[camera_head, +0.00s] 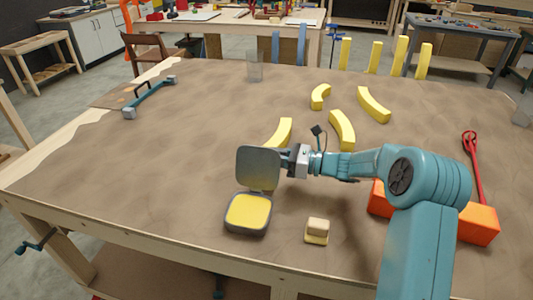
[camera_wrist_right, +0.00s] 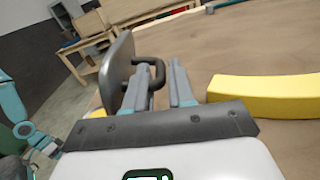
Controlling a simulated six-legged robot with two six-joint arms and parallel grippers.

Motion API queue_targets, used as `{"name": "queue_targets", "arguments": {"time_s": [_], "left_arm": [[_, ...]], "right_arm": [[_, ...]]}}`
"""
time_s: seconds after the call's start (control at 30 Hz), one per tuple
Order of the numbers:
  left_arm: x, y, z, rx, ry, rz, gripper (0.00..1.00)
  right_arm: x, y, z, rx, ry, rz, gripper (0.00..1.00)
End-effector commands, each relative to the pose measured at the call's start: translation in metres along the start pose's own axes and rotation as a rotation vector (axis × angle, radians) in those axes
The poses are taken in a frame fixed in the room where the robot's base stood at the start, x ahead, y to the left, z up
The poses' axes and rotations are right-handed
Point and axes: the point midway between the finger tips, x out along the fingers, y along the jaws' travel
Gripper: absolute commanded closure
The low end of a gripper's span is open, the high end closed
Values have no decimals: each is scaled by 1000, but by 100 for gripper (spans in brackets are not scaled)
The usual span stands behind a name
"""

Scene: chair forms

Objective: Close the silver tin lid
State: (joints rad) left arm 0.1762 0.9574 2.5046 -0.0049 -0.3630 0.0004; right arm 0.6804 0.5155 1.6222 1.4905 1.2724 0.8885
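The silver tin (camera_head: 247,214) stands near the front edge of the table, with a yellow inside showing. Its grey lid (camera_head: 258,168) stands upright at the tin's back edge; it also shows edge-on in the right wrist view (camera_wrist_right: 115,72). My right gripper (camera_head: 287,157) is at the right side of the lid. In the wrist view, a dark loop handle (camera_wrist_right: 158,70) sticks out from the lid towards my right gripper's fingers (camera_wrist_right: 161,88). A gap shows between the fingers, with the handle's end at it; firm contact is not visible.
Yellow curved blocks (camera_head: 342,130) lie behind my right arm. A small block-shaped brush or sponge (camera_head: 317,230) lies right of the tin. An orange block (camera_head: 478,224) and a red tool (camera_head: 473,165) lie at the right. The table's left middle is clear.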

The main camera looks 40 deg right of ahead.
Motion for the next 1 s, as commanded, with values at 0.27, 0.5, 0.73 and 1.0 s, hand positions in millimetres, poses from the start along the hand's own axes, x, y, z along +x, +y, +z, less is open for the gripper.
{"name": "queue_targets", "arguments": {"time_s": [0.27, 0.5, 0.73, 1.0], "left_arm": [[-1, 0, 0, 0, 0, 0, 17], [-1, 0, 0, 0, 0, 0, 17], [1, 0, 0, 0, 0, 0, 17], [16, -6, 0, 0, 0, 0, 17]], "right_arm": [[8, -2, 0, -1, 0, -1, 77], [8, -2, 0, -1, 0, -1, 100], [8, -2, 1, -8, 0, -1, 100], [8, 6, 3, -104, 0, -2, 100]]}}
